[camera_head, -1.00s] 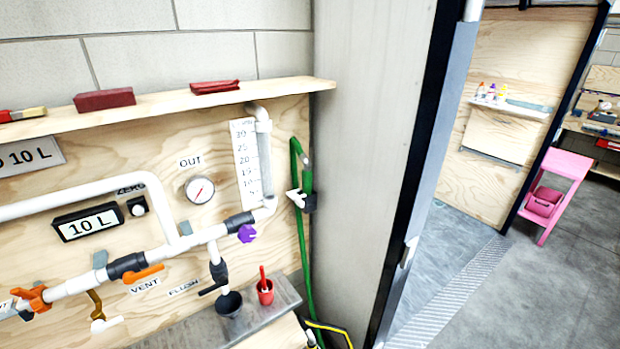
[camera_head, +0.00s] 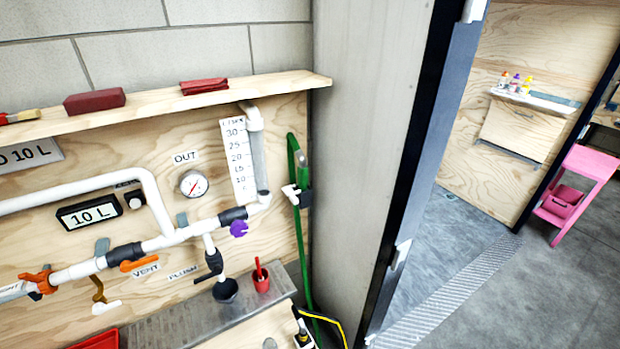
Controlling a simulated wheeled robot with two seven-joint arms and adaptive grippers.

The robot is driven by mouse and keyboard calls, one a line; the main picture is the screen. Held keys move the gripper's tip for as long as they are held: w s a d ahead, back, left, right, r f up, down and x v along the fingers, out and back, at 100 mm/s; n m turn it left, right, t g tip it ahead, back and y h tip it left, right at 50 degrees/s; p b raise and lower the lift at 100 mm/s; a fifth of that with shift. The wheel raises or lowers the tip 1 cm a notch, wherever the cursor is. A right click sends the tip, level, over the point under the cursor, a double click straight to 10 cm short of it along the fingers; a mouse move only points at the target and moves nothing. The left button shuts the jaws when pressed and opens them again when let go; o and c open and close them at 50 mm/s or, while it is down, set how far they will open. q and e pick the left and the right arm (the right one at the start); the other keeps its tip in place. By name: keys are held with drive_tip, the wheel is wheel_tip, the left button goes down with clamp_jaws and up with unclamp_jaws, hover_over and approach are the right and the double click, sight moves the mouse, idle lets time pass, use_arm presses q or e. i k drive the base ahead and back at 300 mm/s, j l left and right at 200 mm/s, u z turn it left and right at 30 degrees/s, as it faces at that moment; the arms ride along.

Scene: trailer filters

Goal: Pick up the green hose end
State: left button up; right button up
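The green hose (camera_head: 299,240) hangs on the plywood wall panel at the right end of the pipework. Its upper end loops over near the top and sits by a black clip with a white part (camera_head: 297,194), next to the grey wall. Its lower length runs down behind the metal ledge and the bench. Neither of my grippers shows in the head view, so I cannot see where they are relative to the hose.
A metal ledge (camera_head: 180,331) holds a red cup (camera_head: 260,278) beside a black funnel (camera_head: 225,290). A wooden shelf (camera_head: 160,105) juts out above. A grey wall (camera_head: 360,120) and door frame stand right of the hose. The floor (camera_head: 520,300) at right is open, with a pink cart (camera_head: 577,190).

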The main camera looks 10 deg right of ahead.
sight(304, 169)
drive_tip(key=i+l, duration=0.1)
drive_tip(key=l, duration=0.85)
drive_tip(key=i+l+u, duration=0.1)
drive_tip(key=l, duration=0.9)
